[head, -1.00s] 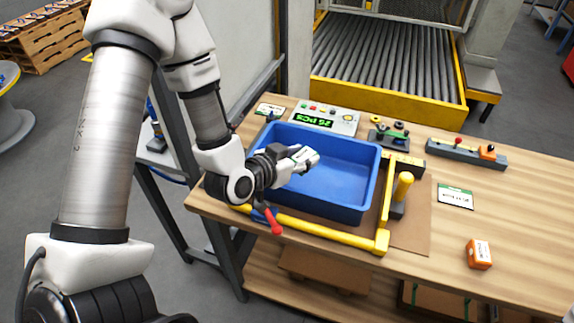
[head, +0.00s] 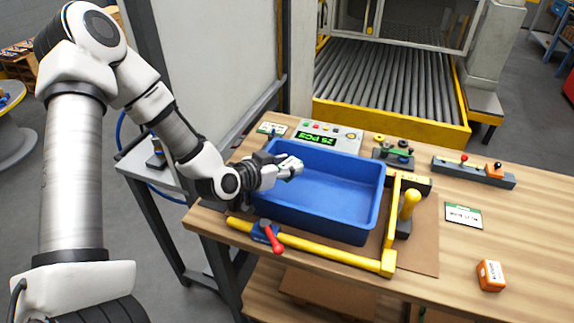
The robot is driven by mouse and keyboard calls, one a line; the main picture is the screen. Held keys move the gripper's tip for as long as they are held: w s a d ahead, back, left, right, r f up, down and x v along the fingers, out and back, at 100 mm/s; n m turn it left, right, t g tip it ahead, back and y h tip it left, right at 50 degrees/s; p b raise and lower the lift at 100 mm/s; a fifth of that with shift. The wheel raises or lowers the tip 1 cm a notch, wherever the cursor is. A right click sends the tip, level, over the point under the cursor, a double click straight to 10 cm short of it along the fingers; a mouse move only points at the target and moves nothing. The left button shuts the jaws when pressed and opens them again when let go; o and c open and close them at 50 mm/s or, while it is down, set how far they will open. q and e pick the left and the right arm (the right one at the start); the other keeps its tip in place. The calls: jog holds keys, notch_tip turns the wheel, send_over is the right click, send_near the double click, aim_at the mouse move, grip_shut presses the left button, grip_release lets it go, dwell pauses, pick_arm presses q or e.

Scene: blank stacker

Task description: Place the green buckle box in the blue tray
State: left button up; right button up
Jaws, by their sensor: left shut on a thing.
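The blue tray (head: 345,225) sits on the wooden table inside a yellow corner frame. My left gripper (head: 290,167) is over the left part of the tray, near its back left. It is shut on a small box with a white label and a little green, the green buckle box (head: 293,171). The fingers cover part of the box. The box appears to be held above the tray floor; its exact height is hard to tell. My right gripper is not in view.
An orange box (head: 491,276) lies at the right front of the table. A yellow upright handle (head: 409,204) and a red-handled clamp (head: 271,237) stand by the tray. A display panel (head: 326,137) is behind it. A grey bar with knobs (head: 473,172) lies at the back right.

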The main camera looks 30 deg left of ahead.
pick_arm(q)
jog(key=shift+s+f, duration=0.15)
jog(key=shift+f, duration=0.05)
jog(key=shift+f+b, duration=0.45)
jog(key=o, duration=1.2)
jog(key=shift+r, duration=0.1)
jog(key=shift+o, duration=0.2)
